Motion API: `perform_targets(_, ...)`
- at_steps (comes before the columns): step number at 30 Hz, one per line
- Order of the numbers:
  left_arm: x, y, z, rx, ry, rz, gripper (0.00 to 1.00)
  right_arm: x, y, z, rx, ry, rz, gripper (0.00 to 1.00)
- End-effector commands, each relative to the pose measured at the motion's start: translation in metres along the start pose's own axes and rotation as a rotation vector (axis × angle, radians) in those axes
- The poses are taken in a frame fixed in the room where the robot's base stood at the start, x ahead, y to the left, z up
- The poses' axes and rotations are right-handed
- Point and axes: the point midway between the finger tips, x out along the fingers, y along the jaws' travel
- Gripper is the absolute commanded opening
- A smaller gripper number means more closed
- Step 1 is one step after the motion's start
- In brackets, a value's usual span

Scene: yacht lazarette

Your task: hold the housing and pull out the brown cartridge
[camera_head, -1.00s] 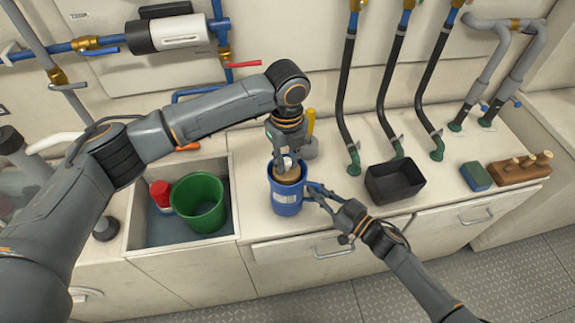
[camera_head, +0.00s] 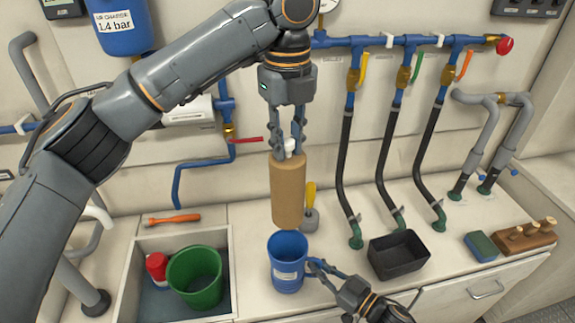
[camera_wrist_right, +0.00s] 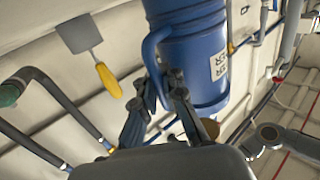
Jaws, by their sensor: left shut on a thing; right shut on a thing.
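The blue housing (camera_head: 288,272) stands upright on the counter, open at the top, with a white label and a side handle. It also shows close up in the right wrist view (camera_wrist_right: 196,60). My right gripper (camera_head: 318,268) is shut on its handle from the right side. The brown cartridge (camera_head: 288,192) hangs upright above the housing, its lower end clear of the rim. My left gripper (camera_head: 292,145) is shut on the white top piece of the cartridge and holds it in the air. The inside of the housing is mostly hidden.
A black bin (camera_head: 398,256) stands on the counter right of the housing. A sink (camera_head: 150,302) with a green bucket (camera_head: 196,278) and a red-lidded container (camera_head: 157,268) is at left. A yellow-handled scraper (camera_head: 311,205) is behind. Hoses (camera_head: 342,170) rise at right.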

Motion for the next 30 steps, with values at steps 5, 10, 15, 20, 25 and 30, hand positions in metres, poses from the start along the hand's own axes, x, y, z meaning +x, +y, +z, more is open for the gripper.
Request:
perform_targets(5, -0.0111, -0.0001, -0.0002, 0.0, 0.0, -0.001, 0.0, 0.0002, -0.0002, -0.0006, 0.0, 0.001, -0.001, 0.0)
perform_targets(10, -0.0119, -0.0002, -0.0003, 0.001, 0.001, -0.001, 0.0, 0.0002, -0.0002, -0.0006, 0.0, 0.001, -0.001, 0.0)
perform_targets(15, -0.0117, -0.0002, -0.0003, 0.001, 0.0, -0.001, 0.0, 0.0002, -0.0002, -0.0005, 0.0, 0.001, -0.001, 0.21)
perform_targets(20, -0.0116, -0.0002, -0.0003, 0.001, 0.0, -0.001, 0.0, 0.0002, -0.0003, -0.0004, 0.0, 0.001, -0.001, 0.36)
perform_targets(25, -0.0115, -0.0002, -0.0003, 0.001, 0.0, -0.001, 0.0, 0.0001, -0.0004, -0.0002, 0.0, 0.0, -0.001, 0.36)
perform_targets(30, -0.0114, -0.0002, -0.0002, 0.001, 0.0, -0.001, 0.0, -0.0096, 0.0001, 0.0005, 0.0, -0.001, 0.0, 0.36)
